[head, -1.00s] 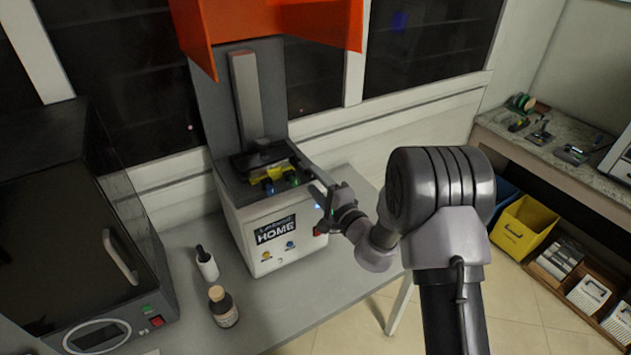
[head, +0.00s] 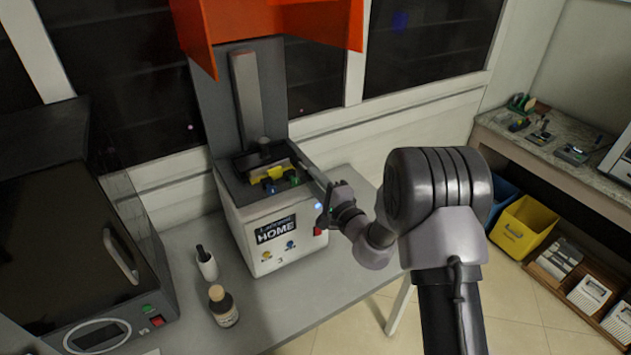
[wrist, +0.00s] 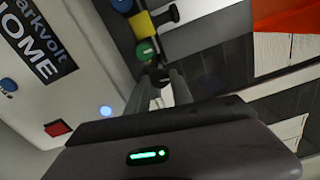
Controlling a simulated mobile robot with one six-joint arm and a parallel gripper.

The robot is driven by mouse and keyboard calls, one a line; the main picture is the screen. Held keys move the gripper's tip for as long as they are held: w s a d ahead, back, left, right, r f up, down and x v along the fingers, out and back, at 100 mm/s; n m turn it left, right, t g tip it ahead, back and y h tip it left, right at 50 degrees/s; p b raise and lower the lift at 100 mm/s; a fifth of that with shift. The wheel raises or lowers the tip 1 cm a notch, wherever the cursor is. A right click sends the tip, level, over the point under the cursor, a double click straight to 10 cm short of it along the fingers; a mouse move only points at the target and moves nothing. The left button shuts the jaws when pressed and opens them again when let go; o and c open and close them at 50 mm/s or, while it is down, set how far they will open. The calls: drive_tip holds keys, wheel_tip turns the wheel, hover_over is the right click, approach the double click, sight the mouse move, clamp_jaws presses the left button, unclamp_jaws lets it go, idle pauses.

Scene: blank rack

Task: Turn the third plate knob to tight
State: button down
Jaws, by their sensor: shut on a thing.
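The printer (head: 270,215), a white box with a grey top, stands on the bench. On its top, blue (head: 269,187) and green (head: 294,181) plate knobs sit by a yellow block (head: 275,172). The wrist view shows the blue knob (wrist: 122,5), the green knob (wrist: 146,48) and a dark knob (wrist: 160,76) in a row. My gripper (wrist: 162,86) is shut on the dark knob, at the end of the row nearest me. In the head view my gripper (head: 309,170) reaches the printer's right top edge; the held knob is hard to make out there.
An orange cover (head: 270,30) is raised above the printer. A dark bottle (head: 223,308) and a white bottle (head: 206,263) stand in front left. A black machine (head: 60,230) fills the left. A red switch (wrist: 57,128) is on the printer's front, near my gripper.

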drive_tip(key=shift+m+p, duration=5.3)
drive_tip(key=shift+m, duration=11.2)
drive_tip(key=c, duration=1.1)
unclamp_jaws()
drive_tip(key=shift+c, duration=0.2)
